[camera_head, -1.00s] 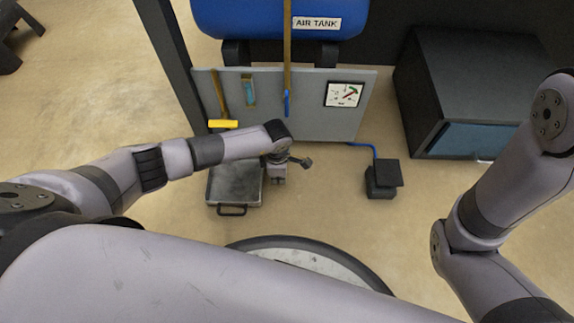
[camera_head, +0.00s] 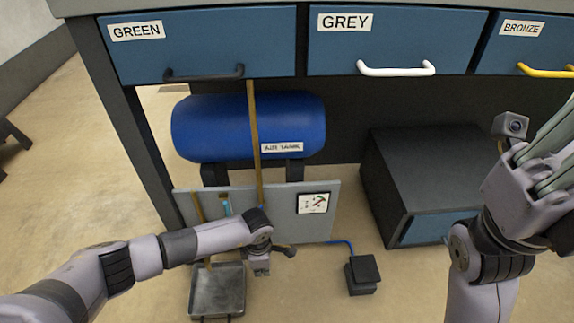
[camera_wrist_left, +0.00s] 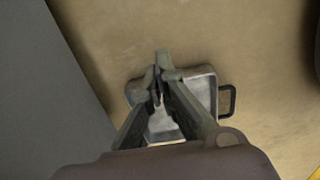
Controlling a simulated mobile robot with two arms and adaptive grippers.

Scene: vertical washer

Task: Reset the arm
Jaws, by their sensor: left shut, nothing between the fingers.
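My left arm reaches in from the left in the head view. Its gripper (camera_head: 262,268) hangs low in front of the grey panel, just right of the metal tray. In the left wrist view the two fingers (camera_wrist_left: 160,75) meet at their tips, shut and empty, above the tray. My right arm stands raised at the right of the head view. Its gripper (camera_head: 556,152) points up and right, with the fingers partly cut off by the frame edge. Whether it is open or shut does not show.
The shallow metal tray (camera_head: 217,285) lies on the floor. A grey panel (camera_head: 285,220), a blue air tank (camera_head: 220,120) and a black pedal (camera_head: 363,273) are close by. Drawers labelled GREEN (camera_head: 205,50), GREY (camera_head: 400,40) and BRONZE (camera_head: 515,52) are above. A dark cabinet (camera_head: 430,165) stands right.

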